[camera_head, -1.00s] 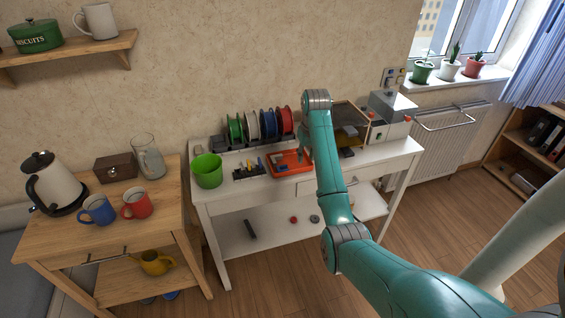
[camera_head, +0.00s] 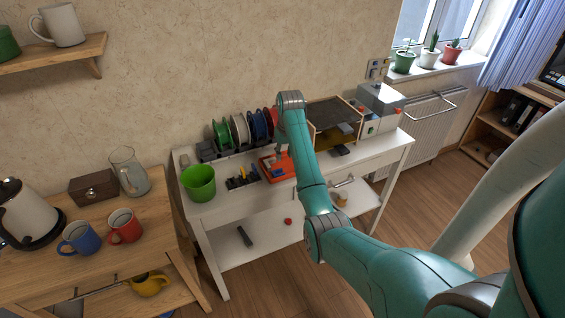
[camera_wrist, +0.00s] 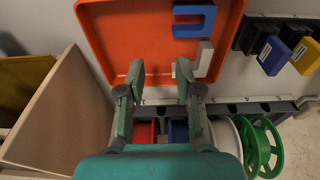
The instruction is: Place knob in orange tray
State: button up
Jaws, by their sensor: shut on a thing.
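The orange tray (camera_head: 266,163) lies on the white workbench, and it fills the upper middle of the wrist view (camera_wrist: 110,35). A blue U-shaped piece (camera_wrist: 193,20) and a pale grey piece (camera_wrist: 204,60) lie in it. My gripper (camera_wrist: 160,75) is over the tray's edge nearest the spools, its fingers standing apart around a thing I cannot make out. In the head view my arm hides part of the tray and most of the gripper. No knob can be clearly identified in my gripper. A small red round thing (camera_head: 288,221) lies on the lower shelf.
Filament spools (camera_head: 240,130) stand behind the tray. A green bucket (camera_head: 199,183) and a black tool holder (camera_head: 241,178) stand to its left. An open box with tan walls (camera_head: 335,118) is on its right. The lower shelf (camera_head: 265,240) is mostly clear.

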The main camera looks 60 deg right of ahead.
aim_at(284, 156)
jog(key=shift+w+f, duration=0.15)
jog(key=shift+f, duration=2)
jog(key=o, duration=0.8)
jog(key=shift+f, duration=0.1)
jog(key=shift+c, duration=0.2)
